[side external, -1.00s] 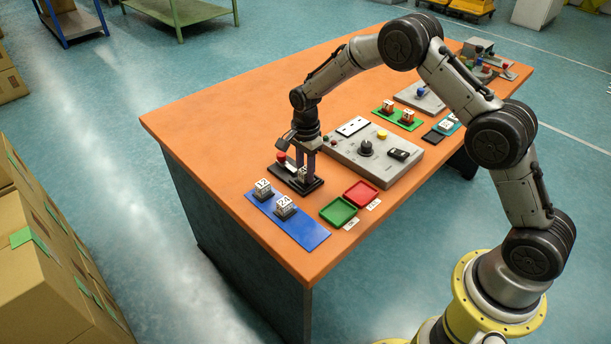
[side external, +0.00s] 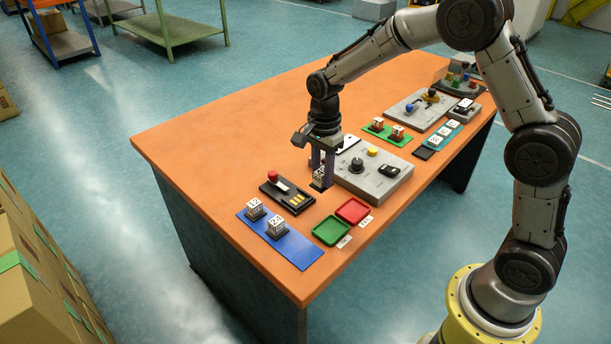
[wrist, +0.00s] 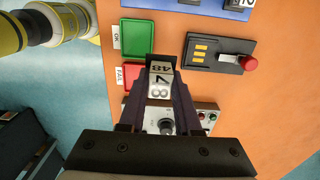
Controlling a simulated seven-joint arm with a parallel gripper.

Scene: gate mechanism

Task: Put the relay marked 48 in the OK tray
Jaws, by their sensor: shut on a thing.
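The relay marked 48 (wrist: 160,72) is a small pale block with a dark base, held between the fingers of my gripper (wrist: 160,88). In the side view my gripper (side external: 322,170) is shut on it, between the black test fixture and the grey panel, seemingly above the table. The green tray (side external: 331,231), labelled OK in the wrist view (wrist: 137,38), lies nearer the front edge. The red tray (side external: 352,210), labelled FAIL in the wrist view (wrist: 130,77), is beside it and partly behind the held relay there.
The black fixture (side external: 296,203) with a red-knobbed lever (side external: 273,177) stands left of my gripper, its slot empty. A blue mat (side external: 291,248) carries two other relays (side external: 255,207). The grey panel (side external: 379,186) with a dial stands right. Bare orange table lies behind.

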